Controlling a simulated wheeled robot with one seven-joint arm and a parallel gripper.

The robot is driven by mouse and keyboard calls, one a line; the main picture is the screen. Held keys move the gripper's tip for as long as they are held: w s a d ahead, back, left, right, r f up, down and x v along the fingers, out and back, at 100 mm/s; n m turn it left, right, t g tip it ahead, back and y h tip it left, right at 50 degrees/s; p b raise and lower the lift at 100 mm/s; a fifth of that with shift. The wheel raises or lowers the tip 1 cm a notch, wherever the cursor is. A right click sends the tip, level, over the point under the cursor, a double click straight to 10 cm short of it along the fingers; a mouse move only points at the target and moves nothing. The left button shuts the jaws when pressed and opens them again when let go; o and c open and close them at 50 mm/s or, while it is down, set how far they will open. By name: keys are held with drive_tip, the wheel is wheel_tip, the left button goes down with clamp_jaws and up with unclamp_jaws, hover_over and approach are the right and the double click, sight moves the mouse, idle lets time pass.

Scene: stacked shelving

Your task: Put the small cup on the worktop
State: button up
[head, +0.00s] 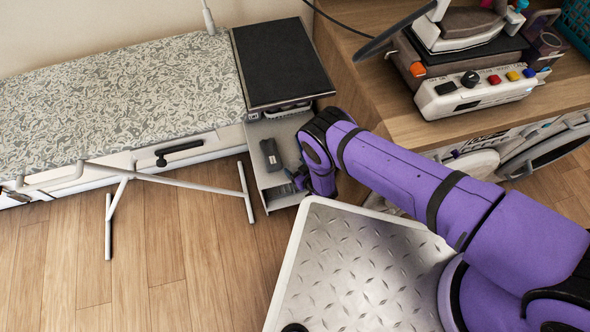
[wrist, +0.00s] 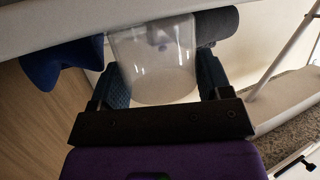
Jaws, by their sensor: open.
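A clear, see-through cup (wrist: 155,60), which looks like the small cup, stands between the fingers of my gripper (wrist: 163,82) in the wrist view. The fingers are open on either side of it; I cannot tell whether they touch it. In the head view my gripper (head: 301,180) is at the small grey shelf unit (head: 273,193), mostly hidden by my purple arm, and the cup cannot be made out. The wooden worktop (head: 400,122) is at the upper right, with an iron and a control box on it.
A dark grey object (head: 270,154) lies in the shelf unit under a black top (head: 281,62). In the wrist view a blue object (wrist: 48,66) and a grey rounded object (wrist: 219,24) flank the cup. An ironing board (head: 120,95) stands at left.

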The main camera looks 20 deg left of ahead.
drive_tip(key=shift+w+a+f, duration=0.1)
drive_tip(key=shift+w+a, duration=0.05)
drive_tip(key=shift+a, duration=0.1)
drive_tip(key=shift+c, duration=0.3)
drive_tip(key=c, duration=0.6)
